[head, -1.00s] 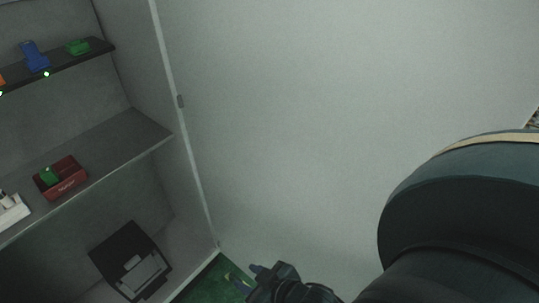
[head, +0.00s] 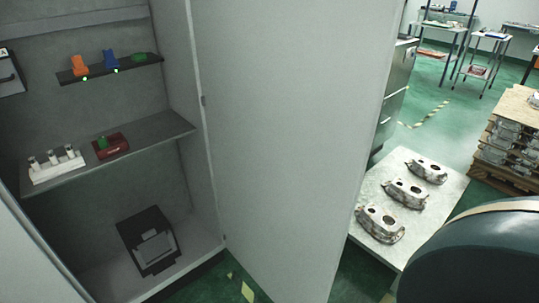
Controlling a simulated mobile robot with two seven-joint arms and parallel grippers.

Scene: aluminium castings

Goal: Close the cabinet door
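The grey cabinet stands at the left of the head view, with its shelves (head: 160,133) open to view. Its right-hand door (head: 290,140) is a large pale panel, hinged along the cabinet's right side. It stands wide open, swung out toward me. Part of a second pale panel, which looks like the left-hand door (head: 35,255), shows at the lower left edge, also swung out. Neither gripper is in view. A dark rounded part of my arm fills the lower right corner, apart from the door in the picture.
Inside the cabinet are a black box (head: 150,240), a red box (head: 110,146), a white holder (head: 55,165) and small coloured parts on a rail. Right of the door, a table (head: 400,170) carries metal castings; pallets (head: 510,140) stand beyond. Green floor shows between.

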